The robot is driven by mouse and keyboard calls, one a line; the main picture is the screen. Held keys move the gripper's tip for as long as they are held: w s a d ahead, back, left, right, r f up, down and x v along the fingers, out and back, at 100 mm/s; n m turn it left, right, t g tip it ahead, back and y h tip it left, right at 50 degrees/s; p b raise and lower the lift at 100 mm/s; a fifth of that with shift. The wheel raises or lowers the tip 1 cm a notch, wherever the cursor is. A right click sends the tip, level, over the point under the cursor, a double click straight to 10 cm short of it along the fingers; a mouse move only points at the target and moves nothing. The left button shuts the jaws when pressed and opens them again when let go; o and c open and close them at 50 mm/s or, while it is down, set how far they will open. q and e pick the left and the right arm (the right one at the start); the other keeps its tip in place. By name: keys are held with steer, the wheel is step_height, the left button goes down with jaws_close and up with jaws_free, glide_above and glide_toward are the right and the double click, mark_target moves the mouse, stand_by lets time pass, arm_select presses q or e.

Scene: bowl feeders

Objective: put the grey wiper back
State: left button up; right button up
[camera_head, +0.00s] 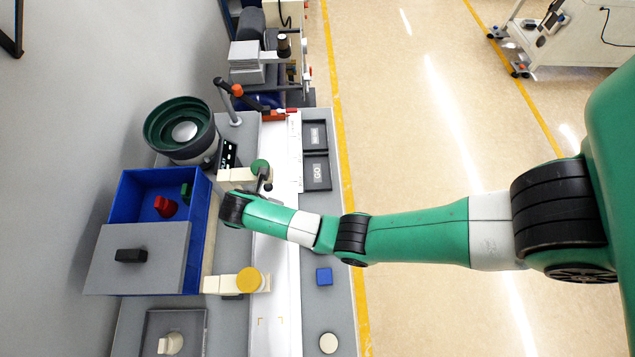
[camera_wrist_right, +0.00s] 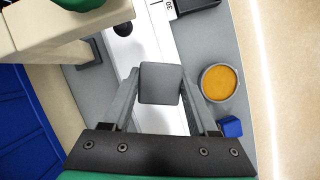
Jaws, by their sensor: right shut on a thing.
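My right gripper (camera_head: 264,182) is over the white strip, beside the green disc (camera_head: 260,166) on its cream arm. In the right wrist view its fingers are shut on the grey wiper (camera_wrist_right: 160,83), a dark grey squarish block seen end-on. The wiper is above the white strip (camera_wrist_right: 150,50); its lower part is hidden, so I cannot tell whether it touches. In the head view my gripper and wrist mostly hide it. My left gripper is not in view.
A blue bin (camera_head: 202,215), partly covered by a grey lid (camera_head: 165,270), holds red and green pieces. A yellow disc (camera_head: 248,280), bowl feeder (camera_head: 155,128), blue cube (camera_head: 324,276) and black trays (camera_head: 316,172) stand around. An orange disc (camera_wrist_right: 218,82) lies right of the wiper.

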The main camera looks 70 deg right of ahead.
steer(key=s+d+f, duration=0.4)
steer(key=s, duration=0.1)
steer(key=s+d+f, duration=0.4)
steer(key=f, duration=0.1)
steer(key=shift+s+d, duration=0.4)
steer(key=shift+s+d+f+b, duration=0.15)
steer(key=shift+f+b, duration=0.25)
steer(key=shift+f, duration=0.6)
steer(key=shift+s+d+f+b, duration=0.15)
steer(key=shift+f+b, duration=0.2)
steer(key=shift+f, duration=0.6)
steer(key=shift+a+f, duration=0.1)
steer(key=shift+f, duration=0.05)
steer(key=o, duration=1.3)
